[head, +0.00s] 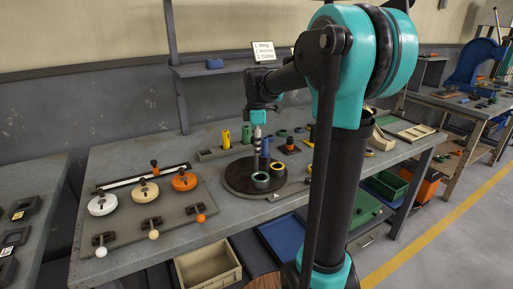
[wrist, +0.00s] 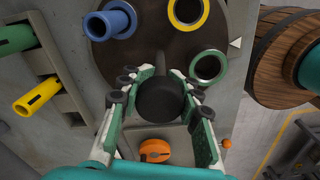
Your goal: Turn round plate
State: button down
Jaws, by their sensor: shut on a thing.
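The dark round plate (head: 238,178) lies on the bench. In the wrist view the plate (wrist: 150,45) fills the top middle and carries a blue piece (wrist: 108,20), a yellow ring (wrist: 188,12) and a green ring (wrist: 208,66). A black round knob (wrist: 160,100) stands at the plate's near edge. My gripper (wrist: 160,80) has a green finger on each side of the knob and is shut on it. In the head view my gripper (head: 258,138) points down over the plate; its fingertips are hard to make out there.
A holder with yellow and green cylinders (head: 226,139) stands behind the plate. A grey board with white, cream and orange discs (head: 184,181) lies to the left. An orange knob (wrist: 155,150) is just below the plate in the wrist view. A wooden round thing (wrist: 275,55) stands at right.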

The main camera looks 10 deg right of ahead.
jog(key=shift+n, duration=1.8)
jog(key=c, duration=1)
grip_release()
notch_tip(320, 180, up, 12)
